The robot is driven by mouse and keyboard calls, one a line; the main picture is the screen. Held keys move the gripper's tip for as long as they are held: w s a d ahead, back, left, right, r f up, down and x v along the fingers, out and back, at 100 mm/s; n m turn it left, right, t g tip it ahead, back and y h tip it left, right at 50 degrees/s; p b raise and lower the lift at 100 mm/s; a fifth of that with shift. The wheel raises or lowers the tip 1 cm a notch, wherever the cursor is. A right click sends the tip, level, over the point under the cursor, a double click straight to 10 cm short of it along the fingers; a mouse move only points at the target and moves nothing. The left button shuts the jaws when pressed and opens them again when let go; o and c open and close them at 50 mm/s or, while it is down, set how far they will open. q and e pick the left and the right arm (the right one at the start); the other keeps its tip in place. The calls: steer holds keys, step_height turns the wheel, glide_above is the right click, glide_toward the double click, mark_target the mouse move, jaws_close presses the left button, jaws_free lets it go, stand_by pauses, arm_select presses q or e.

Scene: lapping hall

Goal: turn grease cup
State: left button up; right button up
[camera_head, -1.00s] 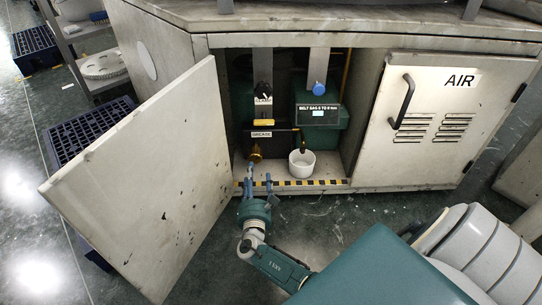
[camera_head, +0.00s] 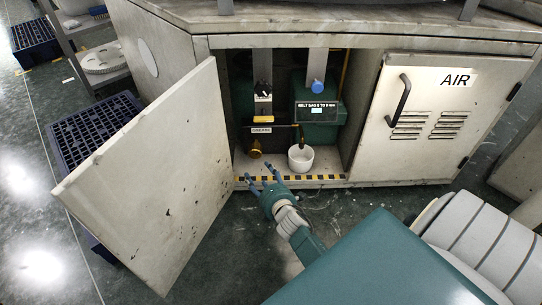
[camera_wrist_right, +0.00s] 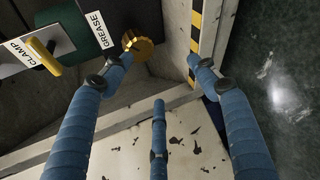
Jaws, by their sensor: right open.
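The brass grease cup (camera_head: 255,153) sits low on the left inside the open cabinet, below the GREASE label (camera_head: 262,130). In the right wrist view the cup (camera_wrist_right: 143,45) is a round, ribbed brass knob at the upper middle. My right gripper (camera_head: 261,176) is open and empty in front of the cabinet's lower edge, below and slightly right of the cup, its blue fingers pointing up and left. In the right wrist view its fingers (camera_wrist_right: 158,75) are spread; the left one's tip appears close to the cup, but contact cannot be told. My left gripper is not in view.
The open door (camera_head: 150,185) stands left of the gripper. A white pot (camera_head: 300,158) stands right of the cup, behind the striped sill (camera_head: 310,179). A yellow CLAMP lever (camera_wrist_right: 45,57) is near the GREASE label. The AIR door (camera_head: 450,125) is closed.

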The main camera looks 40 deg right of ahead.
steer(key=s+d+r+m+t, duration=0.1)
steer(key=d+r+m+t, duration=0.1)
steer(key=r, duration=0.6)
steer(key=shift+s+d+r+m+t+p, duration=0.15)
steer(key=shift+d+r+m+t+p, duration=0.2)
steer(key=shift+d, duration=0.25)
steer(key=shift+f, duration=0.1)
